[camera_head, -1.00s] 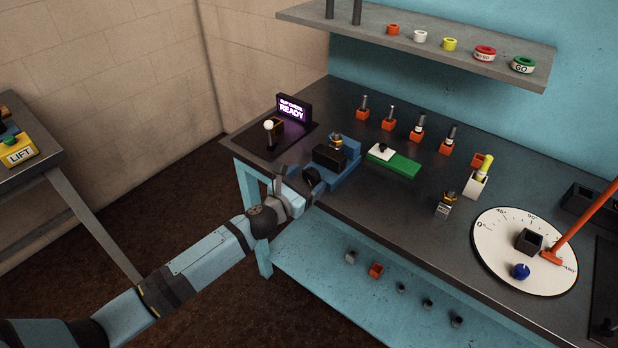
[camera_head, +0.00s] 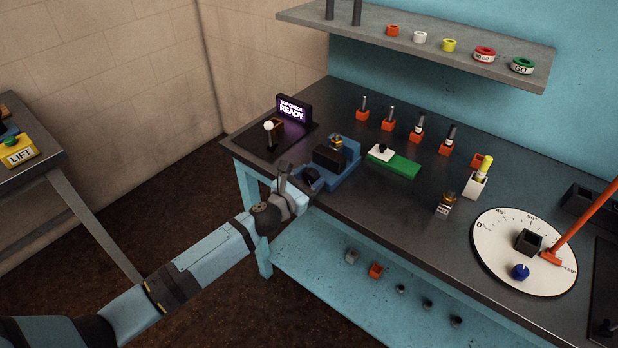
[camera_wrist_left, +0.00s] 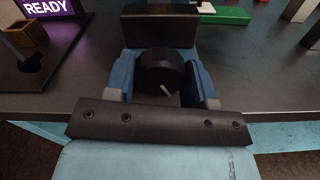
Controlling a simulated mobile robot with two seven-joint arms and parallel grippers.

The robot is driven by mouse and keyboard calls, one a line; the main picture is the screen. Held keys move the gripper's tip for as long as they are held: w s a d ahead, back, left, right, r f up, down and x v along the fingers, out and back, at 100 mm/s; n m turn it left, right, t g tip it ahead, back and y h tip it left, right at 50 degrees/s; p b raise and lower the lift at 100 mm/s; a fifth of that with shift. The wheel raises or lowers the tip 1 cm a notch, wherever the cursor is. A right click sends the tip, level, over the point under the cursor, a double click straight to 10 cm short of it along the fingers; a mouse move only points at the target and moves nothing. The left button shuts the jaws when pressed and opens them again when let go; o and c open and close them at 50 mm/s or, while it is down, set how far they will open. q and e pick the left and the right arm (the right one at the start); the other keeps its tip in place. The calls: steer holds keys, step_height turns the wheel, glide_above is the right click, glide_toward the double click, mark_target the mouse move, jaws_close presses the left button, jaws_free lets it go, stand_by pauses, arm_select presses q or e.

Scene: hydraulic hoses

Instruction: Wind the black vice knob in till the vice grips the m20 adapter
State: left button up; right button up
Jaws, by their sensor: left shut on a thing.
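The blue vice (camera_head: 346,172) stands on the bench near its left end, with a black jaw block (camera_head: 328,154) on it. The m20 adapter (camera_head: 337,141), brass-coloured, shows at the top of the vice behind that block. I cannot tell whether the jaws touch it, and the block hides it in the left wrist view. The black vice knob (camera_wrist_left: 160,72) faces the left wrist camera, with a pale mark pointing down and slightly right. My left gripper (camera_head: 299,181) is at the knob from the front, shut on it. My right gripper is not in view.
A lit READY sign (camera_head: 293,109) and a white-topped lever (camera_head: 268,126) stand left of the vice. A green block (camera_head: 402,167) lies close to its right. Several orange holders with pegs stand behind. A round dial (camera_head: 500,262) lies farther right.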

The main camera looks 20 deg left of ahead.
arm_select(q)
steer(key=m+p, duration=0.1)
steer(key=m, duration=0.1)
steer(key=shift+r+m+p, duration=0.1)
steer(key=shift+m+p, duration=0.2)
steer(key=shift+p, duration=0.05)
steer(key=shift+m+p, duration=0.4)
steer(key=shift+m, duration=0.5)
steer(key=m+p, duration=0.1)
steer(key=m, duration=0.7)
steer(key=shift+m, duration=0.4)
steer(key=shift+m+p, duration=0.3)
steer(key=shift+m, duration=1.2)
steer(key=o, duration=0.9)
